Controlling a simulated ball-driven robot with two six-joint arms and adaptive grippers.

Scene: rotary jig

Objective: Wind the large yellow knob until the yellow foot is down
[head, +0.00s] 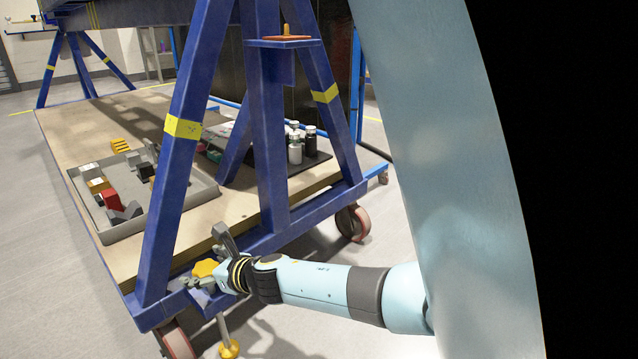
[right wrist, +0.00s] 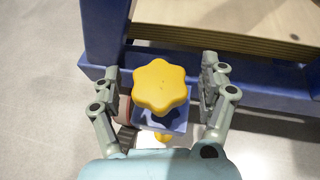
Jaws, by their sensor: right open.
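The large yellow knob (right wrist: 160,87) is star-shaped and sits on a blue bracket (right wrist: 172,122) on the jig's lower frame. It also shows in the head view (head: 206,268), partly behind my gripper. My right gripper (right wrist: 162,76) is open, with one finger on each side of the knob and a gap visible on both sides. In the head view my right gripper (head: 208,262) reaches in from the right. The yellow foot (head: 229,348) is at the bottom of a thin rod below the bracket, near the floor; I cannot tell whether it touches. My left gripper is not in view.
The blue jig frame (head: 181,180) stands on castors, including a front one (head: 177,341) and a right one (head: 353,223). A grey tray (head: 150,228) with several parts lies on the wooden deck (head: 75,130). Bottles (head: 295,150) stand behind the frame. Floor in front is clear.

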